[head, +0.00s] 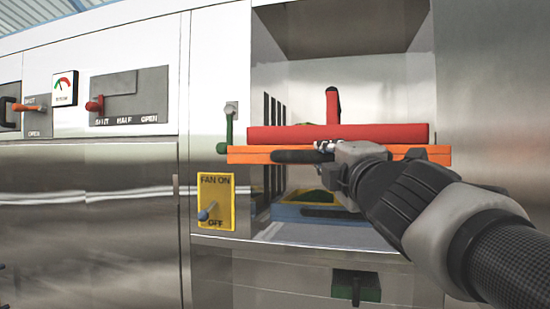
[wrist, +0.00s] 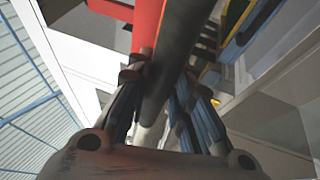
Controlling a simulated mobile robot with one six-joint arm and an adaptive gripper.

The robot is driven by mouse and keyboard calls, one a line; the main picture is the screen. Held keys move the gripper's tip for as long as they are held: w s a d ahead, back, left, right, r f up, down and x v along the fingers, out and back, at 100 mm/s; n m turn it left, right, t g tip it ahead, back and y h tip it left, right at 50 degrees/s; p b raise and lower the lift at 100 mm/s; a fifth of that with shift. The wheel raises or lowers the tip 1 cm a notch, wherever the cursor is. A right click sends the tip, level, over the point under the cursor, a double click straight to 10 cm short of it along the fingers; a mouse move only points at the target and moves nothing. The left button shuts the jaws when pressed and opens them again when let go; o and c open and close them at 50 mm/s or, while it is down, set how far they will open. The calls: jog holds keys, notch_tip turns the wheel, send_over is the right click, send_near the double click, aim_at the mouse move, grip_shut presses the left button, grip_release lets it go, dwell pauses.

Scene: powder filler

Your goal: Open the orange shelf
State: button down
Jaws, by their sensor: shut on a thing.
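The orange shelf (head: 262,154) is a flat panel across the open compartment, and its front edge juts out past the compartment's left side. A black handle (head: 295,156) runs along its front. My gripper (head: 325,148) is at the right end of that handle. In the wrist view, a dark bar that looks like the handle (wrist: 178,50) passes between the fingers of my gripper (wrist: 160,85), which are closed around it. A red tray or lid (head: 375,133) with an upright red and black handle rests on or just above the shelf.
Below the shelf is a blue and yellow bin (head: 300,212). A green lever (head: 225,135) stands close to the shelf's left end. A yellow fan switch plate (head: 216,202) is lower left. A green drawer with a black handle (head: 356,286) is underneath. A steel wall (head: 495,90) bounds the right.

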jog(key=c, duration=1.4)
grip_release()
jog(key=v, duration=1.2)
